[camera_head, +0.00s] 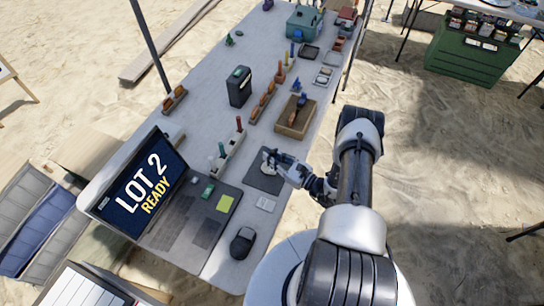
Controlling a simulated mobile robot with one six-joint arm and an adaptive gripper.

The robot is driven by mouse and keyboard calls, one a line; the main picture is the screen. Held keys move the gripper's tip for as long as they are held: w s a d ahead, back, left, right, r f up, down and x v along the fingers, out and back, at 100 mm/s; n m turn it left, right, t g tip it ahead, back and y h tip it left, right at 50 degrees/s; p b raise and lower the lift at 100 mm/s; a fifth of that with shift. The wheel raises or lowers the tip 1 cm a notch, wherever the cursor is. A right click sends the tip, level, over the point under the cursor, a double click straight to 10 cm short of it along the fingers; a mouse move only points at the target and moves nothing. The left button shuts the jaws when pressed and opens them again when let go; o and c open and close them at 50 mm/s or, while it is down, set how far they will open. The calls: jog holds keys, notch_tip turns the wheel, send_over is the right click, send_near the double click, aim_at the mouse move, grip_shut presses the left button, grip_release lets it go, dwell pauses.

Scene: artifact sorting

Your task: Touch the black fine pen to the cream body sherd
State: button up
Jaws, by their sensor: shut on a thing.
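My gripper (274,160) reaches in from the right, low over a dark grey mat (262,184) near the middle of the table. It is shut on a thin dark thing, which I take for the black fine pen; it is too small here to see clearly. The cream body sherd (267,168) is a small pale patch on the mat, right at the gripper's tip and partly covered by it. I cannot tell whether the pen and the sherd touch or are apart.
An open wooden box (283,124) stands behind the mat. A rack with upright tools (228,153) is to its left. A laptop reading "LOT 2 READY" (140,190), a black mouse (242,243) and a white card (266,204) are nearer. A black case (239,86) stands farther back.

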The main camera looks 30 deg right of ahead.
aim_at(272, 151)
jog(key=shift+f+b, duration=0.5)
jog(key=shift+b, duration=0.1)
dwell(1.6)
jog(key=shift+r, duration=0.15)
jog(key=shift+r+p, duration=2.75)
jog(key=shift+r, duration=1.15)
